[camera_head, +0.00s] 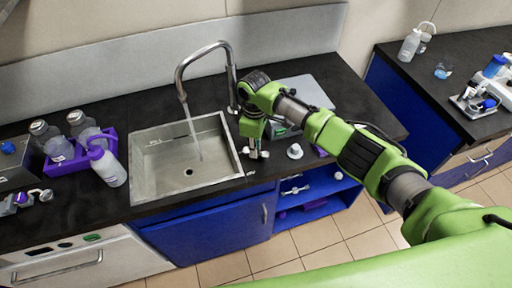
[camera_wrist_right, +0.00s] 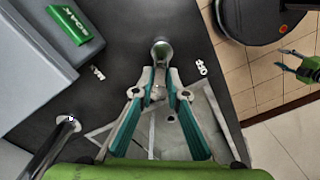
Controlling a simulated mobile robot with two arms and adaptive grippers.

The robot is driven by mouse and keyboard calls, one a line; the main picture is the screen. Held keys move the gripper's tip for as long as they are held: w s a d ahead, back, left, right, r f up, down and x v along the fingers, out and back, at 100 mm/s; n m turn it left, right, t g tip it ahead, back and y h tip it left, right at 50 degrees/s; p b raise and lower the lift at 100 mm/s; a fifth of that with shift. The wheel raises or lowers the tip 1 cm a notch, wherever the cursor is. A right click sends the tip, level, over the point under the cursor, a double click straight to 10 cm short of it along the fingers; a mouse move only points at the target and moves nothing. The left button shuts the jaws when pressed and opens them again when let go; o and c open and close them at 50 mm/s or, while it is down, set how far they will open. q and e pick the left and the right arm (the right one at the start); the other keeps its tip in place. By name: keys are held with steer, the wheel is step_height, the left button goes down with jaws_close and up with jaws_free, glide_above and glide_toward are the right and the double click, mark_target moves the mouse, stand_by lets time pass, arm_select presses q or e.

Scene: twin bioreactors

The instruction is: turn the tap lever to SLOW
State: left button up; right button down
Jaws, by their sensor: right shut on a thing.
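The tap lever shows in the right wrist view as a metal stem with a round knob (camera_wrist_right: 161,50). My right gripper (camera_wrist_right: 160,80) is shut on it, with teal fingers on either side just below the knob. White lettering lies on the counter to each side, small and hard to read; the lever points between the two marks. In the head view my right gripper (camera_head: 253,148) is beside the sink, right of the tap (camera_head: 232,80), and hides the lever. A thin stream of water (camera_head: 193,132) falls from the spout. My left gripper (camera_wrist_right: 287,60) appears open, far right in the wrist view.
The steel sink (camera_head: 150,190) is left of my right gripper. A grey box (camera_head: 318,92) with a green SOAK label (camera_wrist_right: 70,22) stands behind it. Bottles and a purple rack (camera_head: 65,165) are at the left.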

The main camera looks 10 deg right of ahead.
steer(key=c, duration=2)
jaws_free()
step_height(320, 180, up, 12)
steer(key=shift+r, duration=0.1)
